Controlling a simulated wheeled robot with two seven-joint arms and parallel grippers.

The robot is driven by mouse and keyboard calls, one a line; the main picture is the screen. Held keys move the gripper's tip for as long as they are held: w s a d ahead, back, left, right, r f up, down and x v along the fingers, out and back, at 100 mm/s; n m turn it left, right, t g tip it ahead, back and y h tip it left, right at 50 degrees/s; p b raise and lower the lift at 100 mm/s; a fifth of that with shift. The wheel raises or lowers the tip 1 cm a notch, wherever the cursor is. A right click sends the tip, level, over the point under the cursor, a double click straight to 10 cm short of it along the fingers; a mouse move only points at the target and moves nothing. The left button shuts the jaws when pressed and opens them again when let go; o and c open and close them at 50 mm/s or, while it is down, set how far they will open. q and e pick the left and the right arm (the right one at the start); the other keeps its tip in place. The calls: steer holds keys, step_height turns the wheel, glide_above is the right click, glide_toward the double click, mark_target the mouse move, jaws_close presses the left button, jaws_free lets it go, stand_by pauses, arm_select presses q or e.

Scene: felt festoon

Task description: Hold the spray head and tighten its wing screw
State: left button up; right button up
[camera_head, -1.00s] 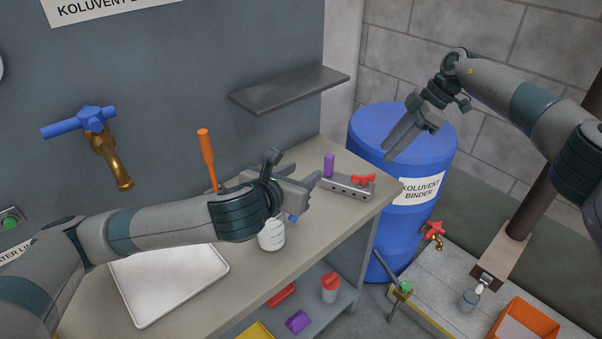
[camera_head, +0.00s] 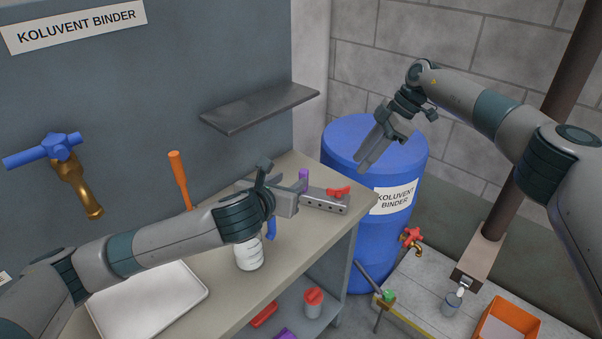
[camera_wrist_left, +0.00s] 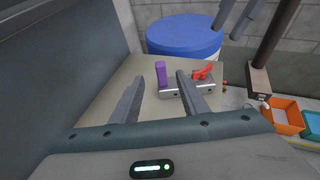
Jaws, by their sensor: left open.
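A grey metal block with a row of holes (camera_head: 325,205), likely the spray head, lies at the bench's right end. A red wing-shaped piece (camera_head: 339,191) sits on its right part, and a purple upright piece (camera_head: 304,174) stands at its left. The left wrist view also shows the block (camera_wrist_left: 188,89), red wing (camera_wrist_left: 203,70) and purple piece (camera_wrist_left: 161,73). My left gripper (camera_wrist_left: 171,70) is open and empty, pointing at the block, with its fingers just short of or beside it; contact is unclear. My right gripper (camera_head: 365,160) is open and empty, above the blue barrel.
A white bottle (camera_head: 249,256) with a blue part stands under my left wrist. A white tray (camera_head: 150,300) and an orange-handled tool (camera_head: 179,180) are further left. A wall shelf (camera_head: 260,107) hangs behind the bench. The blue barrel (camera_head: 345,235) stands beyond the bench's right end.

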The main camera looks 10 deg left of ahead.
mark_target(302, 172)
arm_select(q)
steer(key=x, duration=1)
steer(key=shift+r, duration=0.1)
jaws_close()
stand_by(0.8)
